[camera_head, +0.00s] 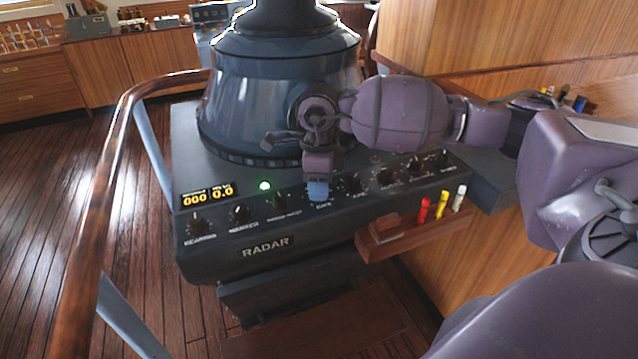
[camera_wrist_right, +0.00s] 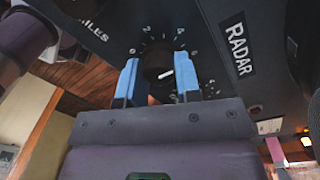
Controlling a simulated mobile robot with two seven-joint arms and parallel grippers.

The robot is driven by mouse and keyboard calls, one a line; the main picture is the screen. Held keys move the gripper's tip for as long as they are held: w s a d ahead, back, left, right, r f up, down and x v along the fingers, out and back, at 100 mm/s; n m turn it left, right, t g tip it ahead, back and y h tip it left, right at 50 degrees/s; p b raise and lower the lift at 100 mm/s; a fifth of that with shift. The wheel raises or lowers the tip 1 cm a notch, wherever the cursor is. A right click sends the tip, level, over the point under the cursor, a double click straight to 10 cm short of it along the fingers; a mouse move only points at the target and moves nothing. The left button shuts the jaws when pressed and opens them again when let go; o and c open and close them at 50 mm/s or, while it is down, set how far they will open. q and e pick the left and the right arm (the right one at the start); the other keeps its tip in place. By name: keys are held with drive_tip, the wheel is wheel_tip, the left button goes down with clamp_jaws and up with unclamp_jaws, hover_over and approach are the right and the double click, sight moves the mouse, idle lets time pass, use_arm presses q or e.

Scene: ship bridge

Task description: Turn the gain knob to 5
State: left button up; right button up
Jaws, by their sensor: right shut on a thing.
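The radar panel (camera_head: 330,226) runs across the front of a blue-grey console and carries a row of black knobs. My right gripper (camera_head: 318,188) comes in from the right and points down at a knob in the middle of the row. Its blue fingertips hide that knob in the head view; the small label below it is too blurred to read surely. In the wrist view the dark gain knob (camera_wrist_right: 158,66) sits between the two blue fingers of my right gripper (camera_wrist_right: 158,76), which are shut on it. A white mark shows on the knob, and printed numbers including 2 and 4 ring it.
A wooden holder (camera_head: 385,246) with red, yellow and white markers juts out below the panel. A wooden handrail (camera_head: 92,215) curves along the left.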

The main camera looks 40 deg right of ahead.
use_arm(q)
drive_tip(key=shift+w+r, duration=0.3)
drive_tip(key=shift+w, duration=0.05)
use_arm(e)
drive_tip(key=shift+r, duration=0.15)
drive_tip(key=o, duration=0.9)
use_arm(q)
drive_tip(key=shift+s+f, duration=0.1)
drive_tip(key=shift+s, duration=0.05)
use_arm(e)
drive_tip(key=shift+r, duration=0.2)
drive_tip(key=shift+w+d+r, duration=0.1)
drive_tip(key=shift+r, duration=2.5)
drive_tip(key=shift+w+d+r, duration=0.1)
drive_tip(key=shift+r, duration=2.45)
